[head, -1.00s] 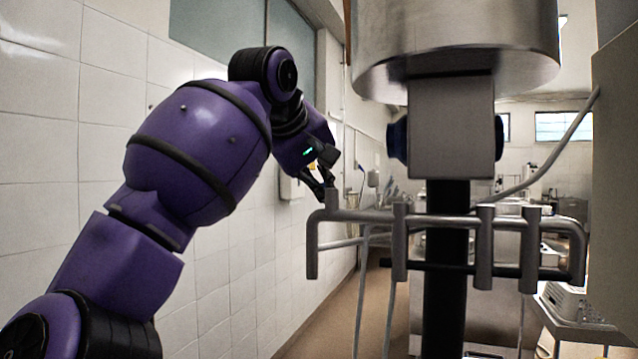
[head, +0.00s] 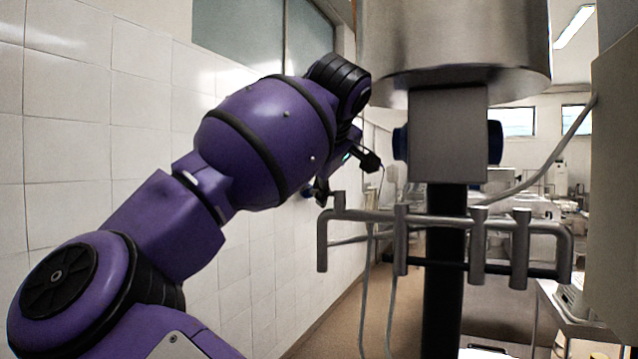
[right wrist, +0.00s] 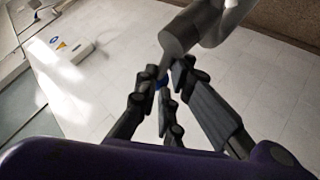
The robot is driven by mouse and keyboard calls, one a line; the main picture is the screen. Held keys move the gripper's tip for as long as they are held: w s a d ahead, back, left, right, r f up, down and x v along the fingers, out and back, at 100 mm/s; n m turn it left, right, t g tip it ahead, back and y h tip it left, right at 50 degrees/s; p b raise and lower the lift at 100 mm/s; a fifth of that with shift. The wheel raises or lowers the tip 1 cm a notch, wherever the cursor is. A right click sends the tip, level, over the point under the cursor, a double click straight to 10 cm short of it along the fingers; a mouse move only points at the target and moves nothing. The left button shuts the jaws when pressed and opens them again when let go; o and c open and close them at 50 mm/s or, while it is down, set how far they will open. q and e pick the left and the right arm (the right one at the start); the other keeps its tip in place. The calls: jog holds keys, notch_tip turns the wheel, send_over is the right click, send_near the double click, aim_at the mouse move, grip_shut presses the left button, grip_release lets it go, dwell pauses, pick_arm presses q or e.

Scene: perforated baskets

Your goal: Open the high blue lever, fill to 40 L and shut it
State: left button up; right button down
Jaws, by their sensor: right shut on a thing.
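My right gripper (head: 321,190) is by the left end of a grey pipe manifold (head: 440,220) in the head view. In the right wrist view, my right gripper (right wrist: 162,85) has its dark fingers closed around a small blue part, which looks like the blue lever (right wrist: 160,82), just below a grey pipe end (right wrist: 172,44). The fingers cover most of it, so its angle cannot be told. A little blue (head: 308,192) also shows beside the fingers in the head view. No readable litre scale is in view. My left gripper is out of view.
A steel tank (head: 455,45) hangs above a grey block (head: 447,135) with dark blue round ends. A white tiled wall (head: 70,130) runs close along the left. Hoses hang below the manifold. White equipment stands at the right.

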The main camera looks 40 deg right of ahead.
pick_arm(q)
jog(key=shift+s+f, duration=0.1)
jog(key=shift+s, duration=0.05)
pick_arm(e)
jog(key=shift+w+f, duration=0.1)
jog(key=shift+f, duration=0.3)
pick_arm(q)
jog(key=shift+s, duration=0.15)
pick_arm(e)
jog(key=c, duration=1.9)
grip_release()
jog(key=shift+w, duration=0.1)
jog(key=shift+o, duration=0.2)
jog(key=shift+r, duration=0.1)
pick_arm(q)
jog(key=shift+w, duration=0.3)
